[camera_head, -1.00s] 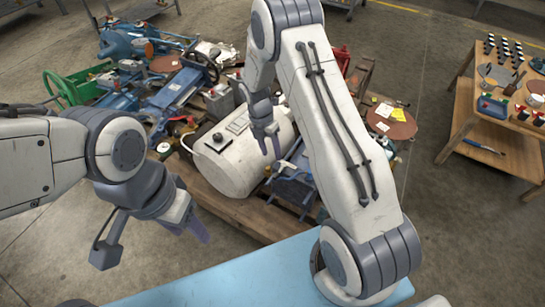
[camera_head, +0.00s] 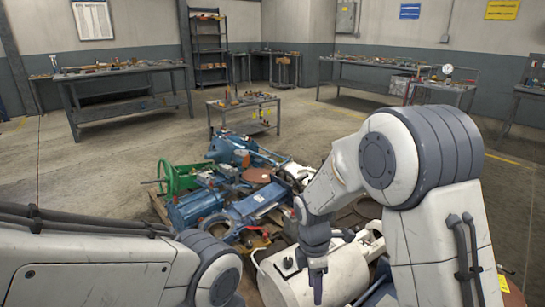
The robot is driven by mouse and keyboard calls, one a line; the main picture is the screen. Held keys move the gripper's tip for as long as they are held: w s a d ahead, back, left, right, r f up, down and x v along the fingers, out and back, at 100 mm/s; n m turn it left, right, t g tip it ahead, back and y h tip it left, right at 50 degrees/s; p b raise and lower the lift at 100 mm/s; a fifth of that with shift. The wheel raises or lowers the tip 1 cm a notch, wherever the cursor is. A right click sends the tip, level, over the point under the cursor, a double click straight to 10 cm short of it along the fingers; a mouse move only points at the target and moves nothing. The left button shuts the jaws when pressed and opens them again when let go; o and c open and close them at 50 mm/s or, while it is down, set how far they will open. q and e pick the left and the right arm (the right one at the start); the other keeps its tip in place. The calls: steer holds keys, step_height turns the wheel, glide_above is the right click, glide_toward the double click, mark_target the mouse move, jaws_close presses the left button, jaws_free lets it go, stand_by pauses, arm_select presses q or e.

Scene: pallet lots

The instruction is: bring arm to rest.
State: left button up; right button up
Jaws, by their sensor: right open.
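My right arm rises from the lower right, bends at a large elbow joint and reaches back left. Its gripper (camera_head: 317,285) hangs pointing down over the white cylindrical tank (camera_head: 290,277) on the pallet. Its jaws are open and look empty; whether the tips touch the tank cannot be told. My left arm comes in low from the left edge. Its gripper is outside the picture.
A pallet lot in front holds a green handwheel (camera_head: 177,180), blue machinery (camera_head: 198,206) and other parts. A small cart (camera_head: 243,103) stands behind it. Workbenches (camera_head: 122,92) line the walls. Concrete floor (camera_head: 90,180) at the left is clear.

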steer(key=s+a+r+m+y, duration=0.1)
steer(key=s+a+r+m, duration=0.1)
steer(key=s+r+m, duration=0.35)
steer(key=s+a+r+m+t, duration=0.1)
steer(key=s+a+r+m, duration=0.15)
steer(key=s, duration=0.65)
steer(key=s+a+r+m+y, duration=0.1)
steer(key=s+r+m, duration=0.25)
steer(key=s, duration=0.45)
step_height(320, 180, up, 24)
steer(key=p, duration=2.4)
steer(key=shift+w+a+f+p, duration=0.2)
steer(key=shift+w+p, duration=0.1)
steer(key=shift+p, duration=0.05)
steer(key=shift+m, duration=0.25)
